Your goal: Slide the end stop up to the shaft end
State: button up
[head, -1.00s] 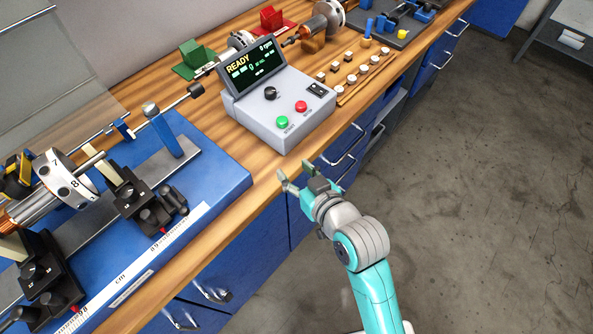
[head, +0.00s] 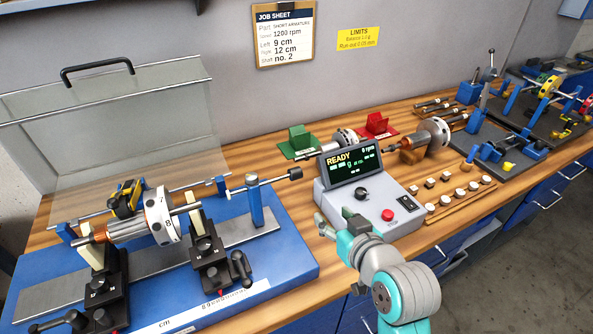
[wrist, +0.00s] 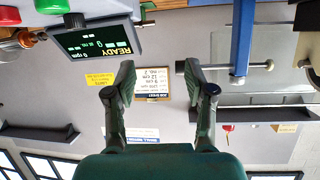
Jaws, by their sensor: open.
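The end stop (head: 257,203) is a blue post on the balancing machine's grey rail, carrying a thin horizontal rod with a black knob at its right end. The rod's left tip is close to the rotor's shaft end (head: 192,207); I cannot tell the gap. The rotor (head: 160,215), with a white numbered disc, rests on two black supports. My gripper (head: 335,221) is open and empty, in front of the console and right of the end stop. In the wrist view the post (wrist: 241,35) appears upside down, right of the open fingers (wrist: 160,80).
The console (head: 370,190) reads READY and stands just beyond my gripper. A clear guard (head: 120,130) is raised behind the machine. A job sheet (head: 284,35) hangs on the wall. Several small weights (head: 460,193) and another rotor (head: 425,140) are to the right.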

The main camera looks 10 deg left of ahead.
jog(key=n+y, duration=0.1)
jog(key=n, duration=0.1)
send_near(296, 171)
jog(key=shift+g, duration=0.5)
jog(key=x, duration=1)
jog(key=shift+w+r, duration=0.25)
jog(key=shift+w, duration=0.3)
jog(key=shift+a, duration=0.1)
grip_shut()
